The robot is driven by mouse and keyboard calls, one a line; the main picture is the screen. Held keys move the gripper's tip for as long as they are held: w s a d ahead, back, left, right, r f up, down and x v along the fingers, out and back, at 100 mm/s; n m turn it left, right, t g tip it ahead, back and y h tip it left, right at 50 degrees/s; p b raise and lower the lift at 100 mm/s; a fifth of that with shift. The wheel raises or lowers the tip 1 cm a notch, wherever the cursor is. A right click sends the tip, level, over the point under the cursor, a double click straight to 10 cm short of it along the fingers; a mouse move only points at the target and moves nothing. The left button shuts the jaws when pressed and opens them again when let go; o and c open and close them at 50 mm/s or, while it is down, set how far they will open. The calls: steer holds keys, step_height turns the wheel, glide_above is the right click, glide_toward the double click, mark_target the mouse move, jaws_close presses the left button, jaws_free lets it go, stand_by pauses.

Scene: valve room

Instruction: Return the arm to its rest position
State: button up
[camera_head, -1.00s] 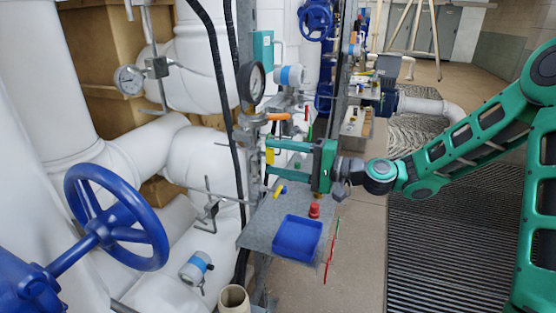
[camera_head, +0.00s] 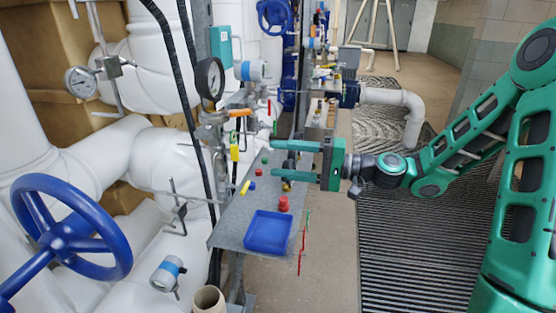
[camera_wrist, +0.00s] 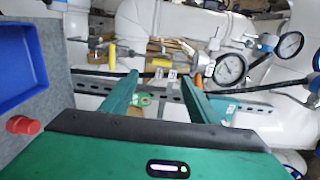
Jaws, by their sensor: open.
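My gripper (camera_head: 274,160) is green, with two long parallel fingers pointing left in the head view. The fingers are apart and nothing shows between them. The gripper is above the grey metal shelf (camera_head: 228,232), behind the blue tray. My green arm reaches in from the right side of the head view. In the wrist view the fingers of my gripper (camera_wrist: 162,82) point toward the pipes and a perforated rail, and they look empty.
A blue tray (camera_head: 268,232) and a red knob-like piece (camera_head: 283,203) are on the shelf. A pressure gauge (camera_head: 210,78) and an orange-handled valve (camera_head: 240,112) stand left of the fingers. A large blue handwheel (camera_head: 70,228) is at lower left. Ribbed floor matting (camera_head: 420,245) lies below my arm.

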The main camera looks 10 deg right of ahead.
steer(key=s+d+f+n+g+h, duration=0.1)
steer(key=s+d+f+g+h, duration=0.1)
steer(key=s+d+f+h, duration=0.3)
steer(key=s+d+f+n+g+h, duration=0.1)
steer(key=s+d+f+n+h, duration=0.15)
steer(key=d+f+h, duration=0.4)
steer(key=s+d+m+g+h, duration=0.1)
steer(key=s+d+m+h, duration=0.25)
steer(key=s+d, duration=0.85)
steer(key=s+d+r+m+g+h, duration=0.1)
steer(key=s+d+r, duration=0.1)
steer(key=s+d, duration=0.2)
steer(key=s+d+r+m+g, duration=0.1)
steer(key=s+d, duration=0.3)
steer(key=s, duration=0.4)
steer(key=shift+s+d+r+m+h, duration=0.15)
steer(key=shift+s+r+m+h, duration=0.2)
steer(key=shift+r, duration=0.3)
steer(key=shift+w, duration=0.15)
